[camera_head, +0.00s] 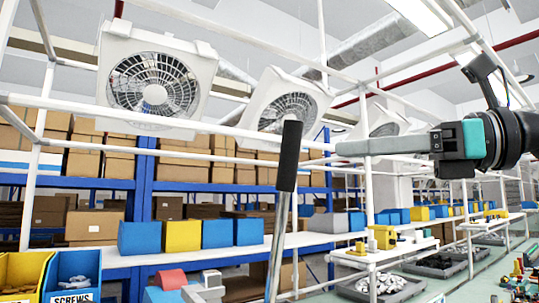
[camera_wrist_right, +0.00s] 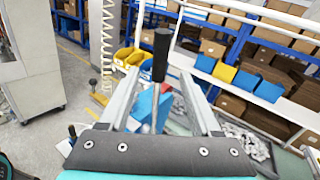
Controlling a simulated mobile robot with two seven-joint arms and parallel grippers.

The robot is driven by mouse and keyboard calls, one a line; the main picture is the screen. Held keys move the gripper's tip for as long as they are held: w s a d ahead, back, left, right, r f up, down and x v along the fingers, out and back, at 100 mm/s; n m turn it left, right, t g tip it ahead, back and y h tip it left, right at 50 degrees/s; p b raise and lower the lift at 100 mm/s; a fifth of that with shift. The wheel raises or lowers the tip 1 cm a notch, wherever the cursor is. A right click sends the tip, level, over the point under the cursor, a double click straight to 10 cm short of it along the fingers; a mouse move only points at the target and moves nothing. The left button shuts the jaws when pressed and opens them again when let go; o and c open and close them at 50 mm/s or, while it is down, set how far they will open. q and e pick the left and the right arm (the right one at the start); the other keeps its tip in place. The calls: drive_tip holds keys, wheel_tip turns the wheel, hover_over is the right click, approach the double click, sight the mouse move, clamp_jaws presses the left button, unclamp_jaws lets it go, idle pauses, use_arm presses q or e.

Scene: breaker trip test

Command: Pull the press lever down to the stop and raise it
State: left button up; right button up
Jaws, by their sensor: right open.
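The press lever's black grip (camera_head: 288,155) stands high in the middle of the head view, on a bright metal rod (camera_head: 279,240) that leans slightly. My right gripper (camera_head: 342,148) comes in from the right, level with the grip; its fingertips show to the right of it with a gap. In the right wrist view the black grip (camera_wrist_right: 161,55) shows in line with the space between my two spread fingers (camera_wrist_right: 161,76). The fingers do not touch it. My right gripper is open and empty. The lever's foot is cut off or hidden. My left gripper is out of view.
White frame bars (camera_head: 240,133) cross behind the lever, with fans (camera_head: 155,82) hung above. A shelf behind holds blue and yellow bins (camera_head: 182,236). A blue bin labelled screws (camera_head: 72,275) stands at lower left. The air around the grip looks clear.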

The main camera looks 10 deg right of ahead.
drive_tip(key=p+x, duration=0.2)
drive_tip(key=x, duration=1)
drive_tip(key=shift+w+a, duration=0.2)
drive_tip(key=shift+w, duration=0.05)
clamp_jaws()
idle(0.8)
